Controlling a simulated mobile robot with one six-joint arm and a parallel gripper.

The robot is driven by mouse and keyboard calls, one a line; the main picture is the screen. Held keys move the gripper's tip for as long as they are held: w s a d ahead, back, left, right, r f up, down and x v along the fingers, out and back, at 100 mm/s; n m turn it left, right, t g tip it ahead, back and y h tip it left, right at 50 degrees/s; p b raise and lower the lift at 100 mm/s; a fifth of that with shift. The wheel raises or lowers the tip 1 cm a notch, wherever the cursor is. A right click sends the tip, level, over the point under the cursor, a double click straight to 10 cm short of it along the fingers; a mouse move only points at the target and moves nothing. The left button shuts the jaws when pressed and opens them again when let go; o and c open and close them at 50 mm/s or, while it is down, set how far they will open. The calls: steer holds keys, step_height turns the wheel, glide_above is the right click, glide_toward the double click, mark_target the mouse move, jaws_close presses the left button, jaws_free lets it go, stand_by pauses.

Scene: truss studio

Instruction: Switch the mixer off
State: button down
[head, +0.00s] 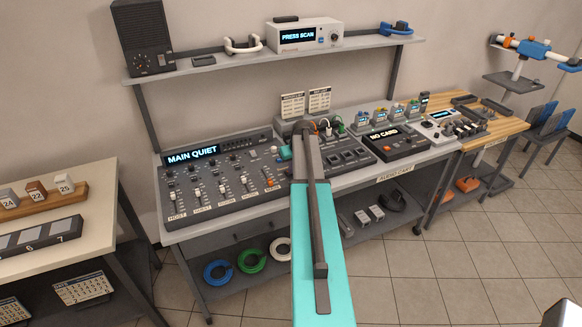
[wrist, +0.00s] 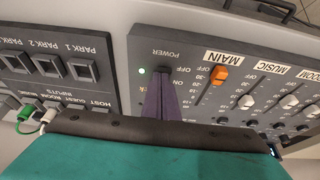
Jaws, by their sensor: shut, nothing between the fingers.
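The mixer (head: 225,207) is the grey console at the left of the bench, with a lit display (head: 192,155) reading MAIN QUIET. In the wrist view the mixer panel (wrist: 200,45) appears upside down. Its POWER label sits above a dark switch spot (wrist: 162,68), with OFF and ON printed beside it. In the head view my arm hides the fingers.
The orange MAIN fader (wrist: 219,75) stands close to the fingers. A block of PARK buttons (wrist: 65,68) lies on the other side. A NO CARD unit (head: 385,145) stands farther right on the bench. A shelf (head: 280,57) runs above the bench.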

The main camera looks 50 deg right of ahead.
steer(key=shift+s+f+b, duration=0.1)
steer(key=shift+f+b, duration=0.05)
steer(key=shift+b, duration=0.15)
steer(key=b, duration=0.2)
steer(key=f+t+b, duration=0.1)
steer(key=shift+s+a+b, duration=0.2)
steer(key=shift+s+b, duration=0.15)
steer(key=shift+r, duration=0.15)
steer(key=shift+w+p, duration=0.1)
steer(key=shift+p, duration=0.2)
steer(key=shift+w+d, duration=0.1)
steer(key=shift+w+d+r, duration=0.2)
steer(key=shift+w+r, duration=0.15)
steer(key=shift+w, duration=0.2)
steer(key=shift+r, duration=0.15)
